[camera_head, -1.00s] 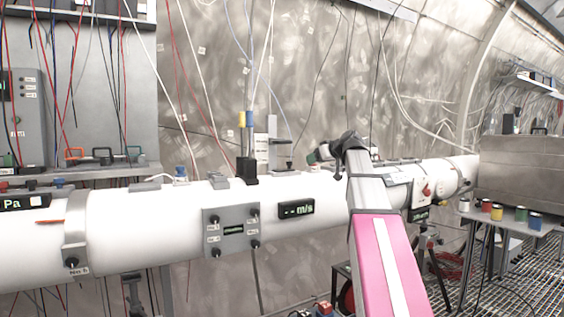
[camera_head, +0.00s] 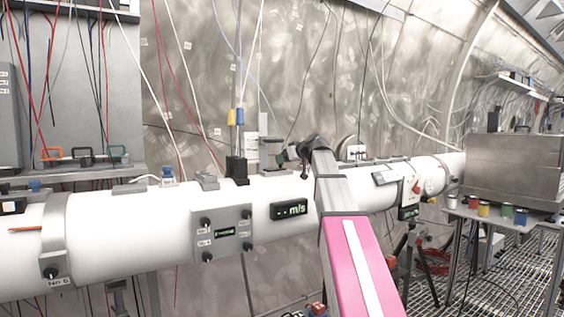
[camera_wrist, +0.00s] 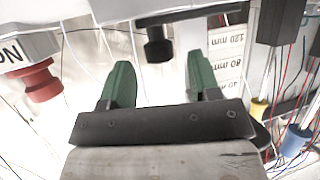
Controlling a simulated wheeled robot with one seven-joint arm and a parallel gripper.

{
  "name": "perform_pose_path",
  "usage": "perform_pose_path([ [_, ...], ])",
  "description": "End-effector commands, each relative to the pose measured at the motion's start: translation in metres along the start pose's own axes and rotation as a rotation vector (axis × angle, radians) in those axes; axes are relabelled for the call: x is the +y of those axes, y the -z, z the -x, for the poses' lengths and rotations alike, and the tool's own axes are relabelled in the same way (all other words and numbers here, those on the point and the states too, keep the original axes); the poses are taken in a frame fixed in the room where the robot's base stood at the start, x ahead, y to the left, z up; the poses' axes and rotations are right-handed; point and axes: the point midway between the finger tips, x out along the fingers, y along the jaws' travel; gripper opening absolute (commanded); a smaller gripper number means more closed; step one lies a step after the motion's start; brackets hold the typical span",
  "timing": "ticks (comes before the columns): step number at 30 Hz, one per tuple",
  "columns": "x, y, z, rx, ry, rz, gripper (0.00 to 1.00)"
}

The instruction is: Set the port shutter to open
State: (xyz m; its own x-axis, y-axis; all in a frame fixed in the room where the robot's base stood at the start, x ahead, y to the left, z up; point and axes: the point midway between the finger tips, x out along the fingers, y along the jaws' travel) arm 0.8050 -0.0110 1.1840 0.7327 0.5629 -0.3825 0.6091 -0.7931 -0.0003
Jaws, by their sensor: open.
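My gripper (camera_wrist: 152,88) has two green fingers, which stand wide apart in the wrist view with nothing held. A black knob (camera_wrist: 157,46) on a dark bar shows beyond and between the fingertips, apart from them. I cannot tell for certain whether this knob belongs to the port shutter, and no shutter label is readable. In the head view my gripper (camera_head: 292,152) is above the white pipe (camera_head: 150,229), just right of a grey upright stand (camera_head: 270,149). My arm hides part of the pipe.
A red knob (camera_wrist: 38,82) hangs beside a partly cut lettered plate at left in the wrist view. A millimetre scale (camera_wrist: 227,60) is close right of the fingers. The pipe carries a four-knob panel (camera_head: 222,233) and an m/s display (camera_head: 289,210). Cables hang behind.

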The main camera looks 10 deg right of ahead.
Motion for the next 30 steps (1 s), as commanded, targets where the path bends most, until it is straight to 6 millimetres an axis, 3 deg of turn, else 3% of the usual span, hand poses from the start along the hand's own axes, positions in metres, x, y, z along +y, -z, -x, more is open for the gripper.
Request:
perform_pose_path([
  [6,0.001,0.000,-0.018,-0.001,0.000,0.000,0.56],
  [16,0.000,0.000,-0.021,0.000,-0.001,0.000,0.56],
  [21,0.000,0.000,-0.020,0.000,-0.001,0.000,0.01],
  [26,0.002,0.000,-0.020,0.000,-0.001,0.000,0.00],
  [30,0.018,-0.001,-0.017,-0.001,-0.001,-0.001,0.00],
])
